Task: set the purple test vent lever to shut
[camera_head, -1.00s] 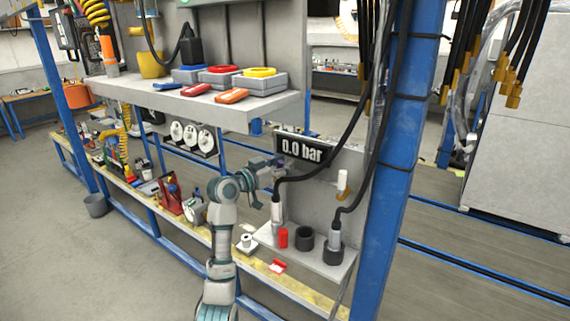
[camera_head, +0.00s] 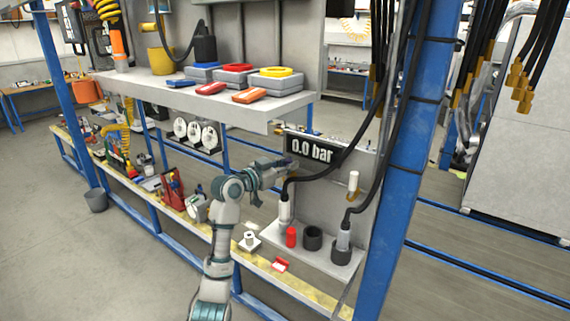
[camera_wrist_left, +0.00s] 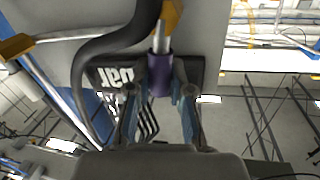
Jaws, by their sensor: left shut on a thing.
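The purple lever (camera_wrist_left: 160,76) shows in the left wrist view, a purple sleeve on a pale metal rod. My left gripper (camera_wrist_left: 160,95) is shut on it, with one finger on each side. In the head view my left gripper (camera_head: 288,170) is at the panel, just below and left of the black display (camera_head: 310,149), which reads 0.0 bar. There the lever is mostly hidden by the gripper. The lever's exact setting cannot be told. My right gripper is not in view.
A black hose (camera_head: 335,165) runs close by the gripper to a fitting (camera_head: 285,210) on the small shelf (camera_head: 335,264). A grey shelf (camera_head: 200,97) with coloured tools is above, and a blue post (camera_head: 400,180) stands to the right.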

